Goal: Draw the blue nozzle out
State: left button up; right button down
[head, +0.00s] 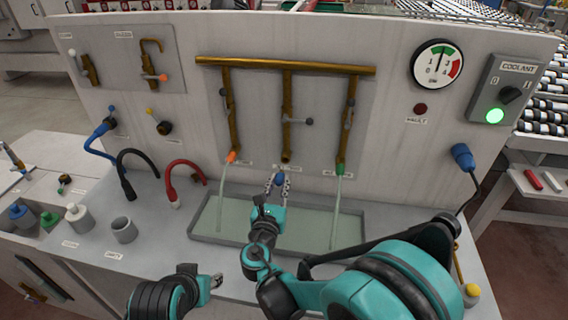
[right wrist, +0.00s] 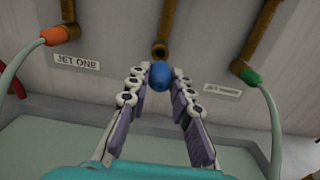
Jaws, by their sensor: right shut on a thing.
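The blue nozzle (head: 279,180) is between the fingers of my right gripper (head: 277,186), which is shut on it. The nozzle shows as a round blue end in the right wrist view (right wrist: 161,75), near the fingertips. The middle brass pipe (head: 287,125) ends just above it, and its dark open mouth (right wrist: 160,50) shows in the right wrist view. The nozzle looks apart from the pipe mouth. No water runs from the middle pipe. My left gripper (head: 216,282) is low in the head view, away from the nozzle; its jaw opening is unclear.
An orange nozzle (head: 232,157) and a green nozzle (head: 339,170) flank the middle pipe, each with a stream into the shallow tray (head: 210,238). An empty grey cup (head: 123,231) and several coloured parts stand at left. The coolant box (head: 505,88) glows green.

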jog(key=s+a, duration=0.1)
jog(key=s, duration=0.7)
jog(key=shift+a, duration=0.3)
